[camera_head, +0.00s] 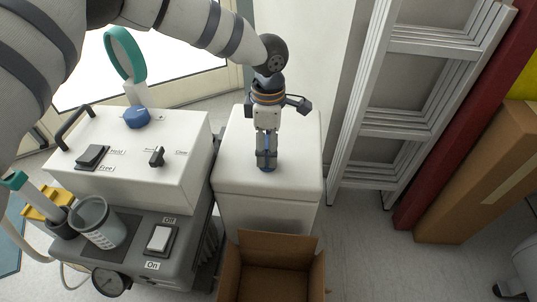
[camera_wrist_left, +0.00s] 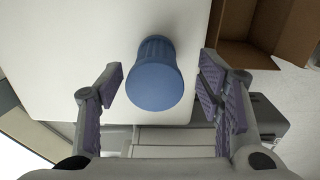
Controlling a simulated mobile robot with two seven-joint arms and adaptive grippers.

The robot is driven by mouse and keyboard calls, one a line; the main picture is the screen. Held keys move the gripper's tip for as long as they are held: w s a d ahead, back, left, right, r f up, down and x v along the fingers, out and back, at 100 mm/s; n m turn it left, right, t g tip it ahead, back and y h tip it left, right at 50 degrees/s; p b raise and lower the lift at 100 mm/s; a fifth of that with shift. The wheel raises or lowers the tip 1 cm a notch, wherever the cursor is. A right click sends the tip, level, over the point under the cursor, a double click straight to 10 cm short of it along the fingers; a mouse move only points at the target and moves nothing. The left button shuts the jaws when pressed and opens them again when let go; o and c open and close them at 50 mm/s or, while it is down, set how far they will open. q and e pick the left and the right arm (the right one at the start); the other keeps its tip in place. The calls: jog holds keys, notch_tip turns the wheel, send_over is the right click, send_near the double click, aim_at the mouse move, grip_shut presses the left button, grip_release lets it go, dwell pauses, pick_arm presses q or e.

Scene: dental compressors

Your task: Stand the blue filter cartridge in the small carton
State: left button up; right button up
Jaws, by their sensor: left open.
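The blue filter cartridge (camera_wrist_left: 155,82) stands upright on the white cabinet top, with its round end toward the left wrist camera. In the head view only a little blue of the cartridge (camera_head: 267,169) shows, mostly hidden by my left gripper (camera_head: 266,155). The left gripper points down and is open, with one finger on each side of the cartridge in the left wrist view and visible gaps to both. The small carton (camera_head: 272,255) stands open and looks empty below the cabinet's front in the head view. The carton also shows at the top right of the left wrist view (camera_wrist_left: 235,20). My right gripper is out of view.
The white cabinet (camera_head: 300,180) has clear top space around the cartridge. A compressor unit (camera_head: 135,160) with switches, a cup (camera_head: 97,222) and a gauge stands close on the left. A folded ladder (camera_head: 400,90) and a tall brown box (camera_head: 480,180) stand on the right.

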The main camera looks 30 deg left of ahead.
pick_arm(q)
jog(key=f, duration=0.1)
jog(key=f+b, duration=0.1)
jog(key=f, duration=0.2)
jog(key=shift+w+f+b, duration=0.25)
jog(key=shift+f+b, duration=0.05)
jog(key=shift+f, duration=0.1)
jog(key=shift+r, duration=0.15)
jog(key=c, duration=1.3)
jog(key=shift+c, duration=0.2)
